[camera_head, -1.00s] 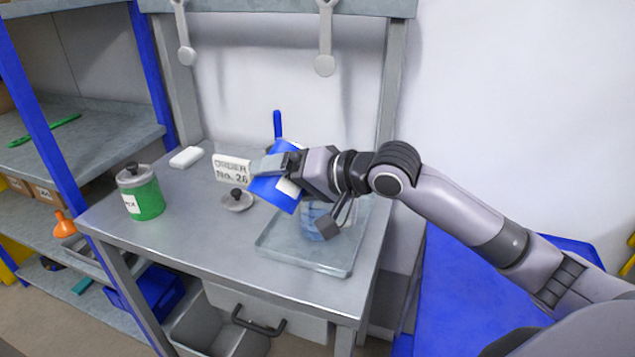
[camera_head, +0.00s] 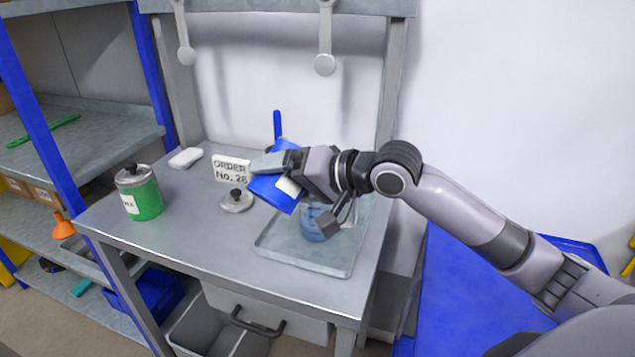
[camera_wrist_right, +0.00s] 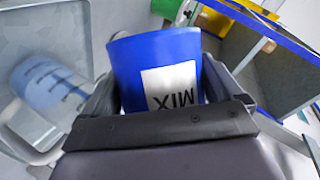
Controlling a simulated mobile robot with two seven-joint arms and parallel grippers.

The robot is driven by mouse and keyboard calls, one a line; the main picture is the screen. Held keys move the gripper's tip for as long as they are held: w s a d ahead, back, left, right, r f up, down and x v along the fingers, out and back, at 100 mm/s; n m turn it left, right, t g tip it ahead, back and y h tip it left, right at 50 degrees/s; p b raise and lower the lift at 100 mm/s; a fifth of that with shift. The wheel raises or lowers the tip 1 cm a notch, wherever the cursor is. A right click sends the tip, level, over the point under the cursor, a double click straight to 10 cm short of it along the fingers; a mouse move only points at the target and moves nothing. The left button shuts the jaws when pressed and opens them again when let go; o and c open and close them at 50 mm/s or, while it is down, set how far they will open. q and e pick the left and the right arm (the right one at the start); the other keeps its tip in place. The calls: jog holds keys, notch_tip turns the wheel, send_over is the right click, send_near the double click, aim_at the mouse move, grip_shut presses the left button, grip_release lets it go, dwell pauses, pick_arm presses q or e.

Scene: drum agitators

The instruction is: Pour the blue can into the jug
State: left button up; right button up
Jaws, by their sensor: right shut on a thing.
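The blue can (camera_head: 270,192) with a white label is held tilted above the bench in the head view. It also shows in the right wrist view (camera_wrist_right: 135,70), its label reading MIX upside down. My right gripper (camera_head: 275,165) is shut on the can; its fingers flank the can in the right wrist view (camera_wrist_right: 155,105). The clear jug (camera_head: 317,222), with blue in it, stands on the tray below and right of the can, partly hidden by my gripper. It also shows in the right wrist view (camera_wrist_right: 45,85), beside the can. My left gripper is out of view.
The shallow grey tray (camera_head: 290,258) lies on the metal bench (camera_head: 190,235). A lid (camera_head: 237,201) and an order sign (camera_head: 231,169) are left of the can. A green lidded can (camera_head: 145,198) and a white block (camera_head: 186,158) stand farther left. The front left bench top is clear.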

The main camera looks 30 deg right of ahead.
jog(key=shift+d+f+m+y+b, duration=0.1)
jog(key=shift+f+m+y+b, duration=0.3)
jog(key=shift+b, duration=1.15)
jog(key=shift+d+f+m+y+b, duration=0.1)
jog(key=shift+m+y+b, duration=0.5)
jog(key=shift+b, duration=0.9)
dwell(1.5)
jog(key=shift+w+d+r, duration=0.1)
jog(key=shift+r, duration=0.15)
jog(key=shift+d+r+m+p, duration=0.15)
jog(key=shift+r+m+p, duration=0.15)
jog(key=shift+p, duration=0.3)
jog(key=shift+a+f+b, duration=0.2)
jog(key=shift+f+b, duration=0.5)
jog(key=shift+b, duration=0.05)
jog(key=r+n+p, duration=0.1)
jog(key=p, duration=0.1)
jog(key=r+n+h+p, duration=0.1)
jog(key=p, duration=0.2)
jog(key=shift+a+p, duration=0.25)
jog(key=shift+p, duration=0.1)
jog(key=shift+f, duration=0.4)
